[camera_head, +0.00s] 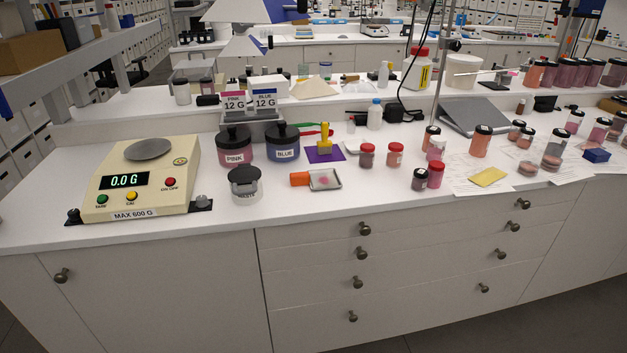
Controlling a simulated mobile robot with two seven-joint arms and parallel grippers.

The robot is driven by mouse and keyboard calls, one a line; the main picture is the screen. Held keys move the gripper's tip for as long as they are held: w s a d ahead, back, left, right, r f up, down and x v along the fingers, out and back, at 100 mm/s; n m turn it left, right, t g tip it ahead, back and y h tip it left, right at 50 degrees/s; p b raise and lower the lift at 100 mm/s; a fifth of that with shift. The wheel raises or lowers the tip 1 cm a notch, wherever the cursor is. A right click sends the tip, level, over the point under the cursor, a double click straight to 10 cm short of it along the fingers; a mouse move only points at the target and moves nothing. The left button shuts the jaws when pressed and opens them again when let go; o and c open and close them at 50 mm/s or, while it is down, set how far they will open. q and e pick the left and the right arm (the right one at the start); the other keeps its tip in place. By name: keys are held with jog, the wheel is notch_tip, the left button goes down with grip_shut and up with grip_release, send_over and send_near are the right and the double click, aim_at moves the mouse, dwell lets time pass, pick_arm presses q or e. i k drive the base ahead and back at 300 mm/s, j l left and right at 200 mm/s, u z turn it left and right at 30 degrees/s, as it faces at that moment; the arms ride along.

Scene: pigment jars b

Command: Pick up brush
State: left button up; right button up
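A yellow upright tool (324,140), which looks like the brush, stands on a small purple mat (311,156) in the middle of the bench. Its bristles are too small to make out. A shallow tray-like piece with a pinkish patch (325,180) and an orange handle or block (299,179) lies in front of it. Neither of my grippers shows in the head view.
Black-lidded PINK (235,153) and BLUE (283,150) jars stand left of the mat. Red jars (367,159) stand at right. The bench's front edge (350,206) is clear.

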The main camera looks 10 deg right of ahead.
aim_at(324, 146)
jog(key=i+l, duration=0.3)
jog(key=i, duration=0.15)
jog(key=i+l, duration=0.25)
jog(key=i, duration=0.2)
jog(key=i+l, duration=0.3)
jog(key=u, duration=0.15)
